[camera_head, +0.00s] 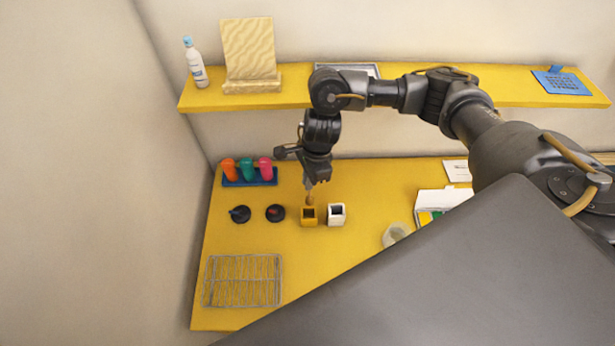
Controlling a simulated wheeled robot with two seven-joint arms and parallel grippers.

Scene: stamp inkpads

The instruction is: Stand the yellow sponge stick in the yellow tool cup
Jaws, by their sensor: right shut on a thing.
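The yellow tool cup (309,222) is a small square cup with a dark opening, standing on the yellow table. My right gripper (310,186) points down just behind and above it, shut on the yellow sponge stick (310,198). Only a short tan-yellow lower part of the stick shows below the fingers, roughly upright. Its lower end appears at the cup's back rim; I cannot tell whether it is above, behind or inside the cup. My left gripper is not in view.
A white cup (336,214) stands close to the right. A yellow shelf (420,88) runs behind. The table's front middle is clear.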

